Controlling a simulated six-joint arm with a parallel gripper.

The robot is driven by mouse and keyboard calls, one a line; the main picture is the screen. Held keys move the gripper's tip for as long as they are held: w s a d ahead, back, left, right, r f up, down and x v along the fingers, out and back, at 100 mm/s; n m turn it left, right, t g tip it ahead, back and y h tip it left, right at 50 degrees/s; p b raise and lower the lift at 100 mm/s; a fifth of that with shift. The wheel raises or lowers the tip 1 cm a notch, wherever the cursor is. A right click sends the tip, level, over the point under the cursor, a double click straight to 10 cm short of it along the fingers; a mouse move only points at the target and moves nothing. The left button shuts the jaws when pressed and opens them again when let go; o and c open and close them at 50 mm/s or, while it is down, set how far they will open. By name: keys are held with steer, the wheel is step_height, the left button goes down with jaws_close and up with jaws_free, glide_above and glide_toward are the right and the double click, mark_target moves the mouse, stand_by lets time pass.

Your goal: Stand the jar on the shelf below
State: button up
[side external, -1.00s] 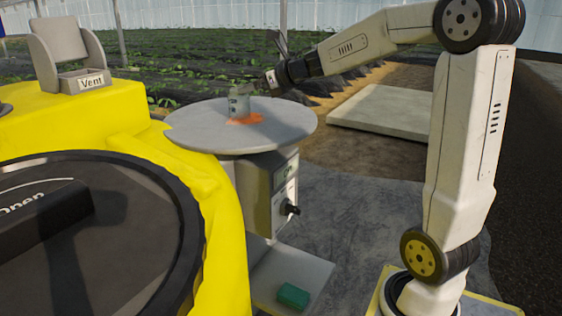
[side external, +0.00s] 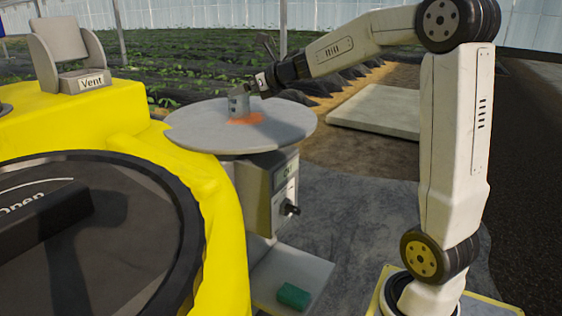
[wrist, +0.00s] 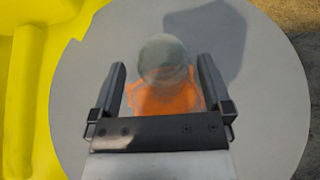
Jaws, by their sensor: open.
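The jar (side external: 238,103) is a small grey cylinder standing upright on the round grey tabletop (side external: 190,128), beside an orange patch (side external: 246,119). In the wrist view the jar (wrist: 163,58) shows from above, between and just ahead of the fingertips. My gripper (wrist: 162,72) is open, one finger on each side of the jar, and I see no contact. In the side view my gripper (side external: 252,84) is at the jar's upper right, its fingers small and hard to make out. The lower shelf (side external: 318,272) is a grey slab under the table, with a green block (side external: 293,296) on it.
A control box with a dark knob (side external: 291,209) stands under the tabletop, above the shelf. A yellow tank with a dark lid (side external: 90,235) fills the left side, close to the shelf and table. The shelf has bare room behind the green block.

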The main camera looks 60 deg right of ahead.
steer(key=shift+x, duration=2.45)
steer(key=shift+d, duration=0.1)
steer(key=c, duration=1.3)
steer(key=shift+o, duration=0.2)
steer(key=shift+r, duration=0.2)
